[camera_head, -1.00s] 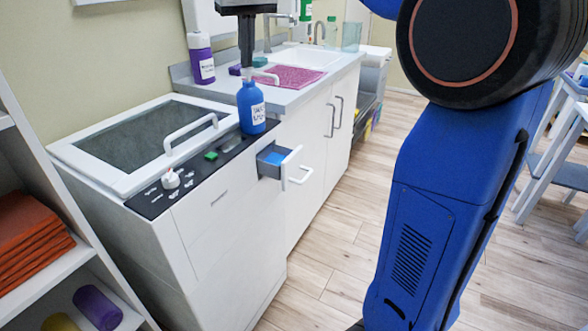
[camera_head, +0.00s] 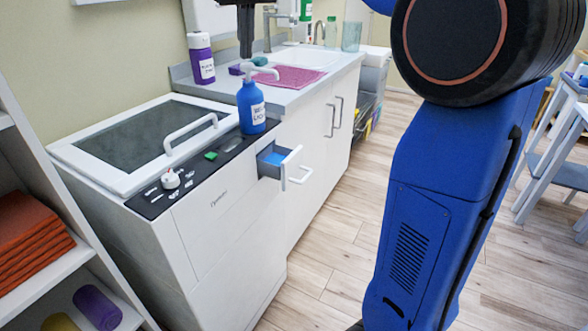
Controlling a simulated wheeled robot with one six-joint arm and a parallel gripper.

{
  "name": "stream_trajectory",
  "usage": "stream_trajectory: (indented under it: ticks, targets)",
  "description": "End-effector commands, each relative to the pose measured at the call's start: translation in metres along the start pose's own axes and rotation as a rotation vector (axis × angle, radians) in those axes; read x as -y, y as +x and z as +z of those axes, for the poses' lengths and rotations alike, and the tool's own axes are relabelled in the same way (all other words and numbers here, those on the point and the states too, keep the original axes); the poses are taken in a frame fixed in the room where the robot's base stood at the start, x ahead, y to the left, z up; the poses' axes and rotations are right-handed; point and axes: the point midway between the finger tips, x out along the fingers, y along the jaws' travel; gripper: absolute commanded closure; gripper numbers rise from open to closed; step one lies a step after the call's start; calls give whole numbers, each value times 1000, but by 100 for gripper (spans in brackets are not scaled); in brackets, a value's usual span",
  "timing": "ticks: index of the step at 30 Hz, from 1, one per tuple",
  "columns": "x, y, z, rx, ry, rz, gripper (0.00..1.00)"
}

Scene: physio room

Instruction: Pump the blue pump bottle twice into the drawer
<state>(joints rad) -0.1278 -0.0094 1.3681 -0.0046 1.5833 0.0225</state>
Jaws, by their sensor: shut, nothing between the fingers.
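The blue pump bottle (camera_head: 251,106) stands upright at the front edge of the appliance top, with a white label. Its pale pump head (camera_head: 262,73) has a spout pointing right. The small drawer (camera_head: 277,160) in the appliance front is pulled open below the bottle, to its right. It has a white handle and a blue inside. My gripper (camera_head: 246,52) points down at the top edge of the view, above the pump head, with a small gap between them. It is shut and holds nothing. Its upper part is cut off by the frame.
A purple bottle (camera_head: 201,60) stands behind on the counter, left of a pink mat (camera_head: 287,79) and the sink. The appliance has a handled lid (camera_head: 140,140), a knob (camera_head: 170,179) and a green button (camera_head: 211,155). Shelves (camera_head: 60,268) stand at left.

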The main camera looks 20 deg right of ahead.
Motion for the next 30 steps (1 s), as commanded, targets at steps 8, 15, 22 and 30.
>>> stream_trajectory:
  ticks: [8,15,22,30]
  targets:
    - [0,-13,-3,-1,0,0,100]
    - [0,-32,-7,-2,0,0,100]
    - [0,-50,-11,-2,0,0,100]
    - [0,-59,-12,0,0,0,100]
